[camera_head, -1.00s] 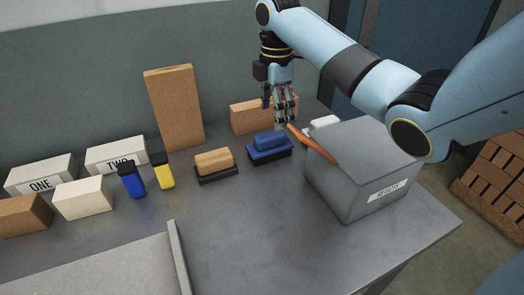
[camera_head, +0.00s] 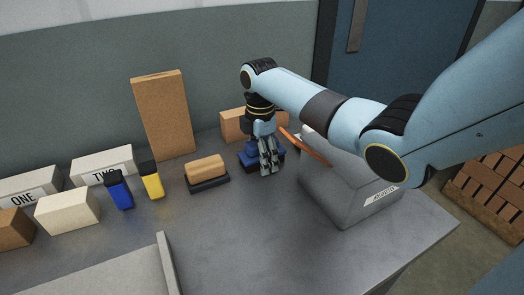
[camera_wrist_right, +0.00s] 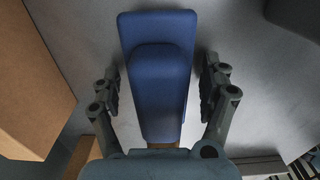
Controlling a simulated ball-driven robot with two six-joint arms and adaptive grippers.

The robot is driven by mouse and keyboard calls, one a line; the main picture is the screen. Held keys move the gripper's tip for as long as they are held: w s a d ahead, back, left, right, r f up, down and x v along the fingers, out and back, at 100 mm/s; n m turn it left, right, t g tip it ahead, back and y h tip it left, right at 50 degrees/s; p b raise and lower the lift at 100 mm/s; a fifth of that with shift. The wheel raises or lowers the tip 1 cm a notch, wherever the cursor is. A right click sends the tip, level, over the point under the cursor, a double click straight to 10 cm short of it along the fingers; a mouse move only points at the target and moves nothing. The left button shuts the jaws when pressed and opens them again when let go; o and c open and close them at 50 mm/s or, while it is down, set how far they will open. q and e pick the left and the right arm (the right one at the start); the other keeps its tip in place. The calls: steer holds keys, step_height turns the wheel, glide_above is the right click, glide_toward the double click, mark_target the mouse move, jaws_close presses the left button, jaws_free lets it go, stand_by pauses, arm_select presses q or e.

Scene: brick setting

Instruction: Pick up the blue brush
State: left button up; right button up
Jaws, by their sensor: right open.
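The blue brush (camera_head: 248,157) rests on the grey table, partly hidden behind my right gripper in the head view. In the right wrist view the blue brush (camera_wrist_right: 158,85) lies lengthwise between the two fingers, its raised handle on top of a wider blue base. My right gripper (camera_head: 267,170) points down at the brush. In the right wrist view the right gripper (camera_wrist_right: 160,85) is open, with one finger on each side of the brush and a visible gap on both sides. My left gripper is not in view.
A wooden-handled brush (camera_head: 206,168) stands to the left. A grey bin (camera_head: 345,185) with an orange-brown handle (camera_head: 305,146) is close on the right. Brown bricks (camera_head: 235,124) lie behind. Yellow (camera_head: 152,181) and blue (camera_head: 119,190) small items stand further left. The front table middle is clear.

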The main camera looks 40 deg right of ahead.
steer(key=c, duration=1.4)
step_height(320, 180, up, 10)
steer(key=shift+r+p, duration=0.1)
steer(key=shift+p, duration=0.4)
